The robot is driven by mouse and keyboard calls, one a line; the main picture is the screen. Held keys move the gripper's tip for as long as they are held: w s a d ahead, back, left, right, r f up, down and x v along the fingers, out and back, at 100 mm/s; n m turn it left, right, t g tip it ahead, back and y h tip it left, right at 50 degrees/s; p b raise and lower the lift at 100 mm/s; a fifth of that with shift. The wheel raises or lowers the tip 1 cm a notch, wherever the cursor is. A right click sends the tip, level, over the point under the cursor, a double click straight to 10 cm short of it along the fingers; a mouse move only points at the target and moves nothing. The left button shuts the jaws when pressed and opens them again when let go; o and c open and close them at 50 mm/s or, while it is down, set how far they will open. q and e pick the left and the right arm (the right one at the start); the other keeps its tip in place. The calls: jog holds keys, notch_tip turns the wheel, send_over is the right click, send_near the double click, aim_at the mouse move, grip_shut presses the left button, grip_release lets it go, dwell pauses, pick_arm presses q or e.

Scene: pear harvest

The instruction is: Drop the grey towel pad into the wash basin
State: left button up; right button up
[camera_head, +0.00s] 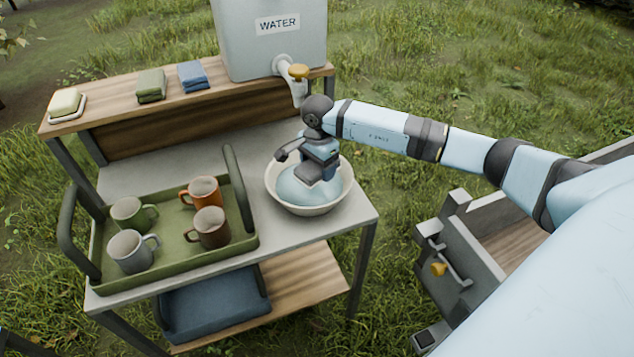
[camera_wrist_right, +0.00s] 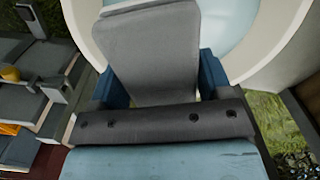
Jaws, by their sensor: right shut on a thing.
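The wash basin (camera_head: 342,196) is a white round bowl of pale blue water on the stand's grey top, below the tap. My right gripper (camera_head: 319,158) is over the basin, pointing down. It is shut on the grey towel pad (camera_head: 312,178), which is above the water. In the right wrist view the grey towel pad (camera_wrist_right: 150,45) is between the blue fingers of my right gripper (camera_wrist_right: 157,80), and the basin's rim (camera_wrist_right: 283,40) curves behind it. Whether the pad's lower edge touches the water cannot be told. My left gripper is not in view.
A green tray (camera_head: 180,262) with several mugs stands left of the basin. A water tank (camera_head: 270,45) with a tap (camera_head: 292,78) rises behind it. Folded green (camera_head: 151,85) and blue (camera_head: 193,76) cloths and soap (camera_head: 65,102) lie on the upper shelf.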

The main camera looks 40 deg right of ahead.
send_over(317, 198)
notch_tip(317, 198, down, 7)
jog(key=shift+r+p, duration=0.2)
jog(key=shift+p, duration=0.1)
jog(key=shift+f+b, duration=0.5)
jog(key=shift+b, duration=0.05)
jog(key=o, duration=0.8)
jog(key=shift+r, duration=0.1)
jog(key=shift+r, duration=0.1)
jog(key=shift+r+p, duration=0.25)
jog(key=shift+p, duration=0.2)
notch_tip(317, 198, up, 12)
jog(key=shift+r+b, duration=0.1)
jog(key=shift+b, duration=0.4)
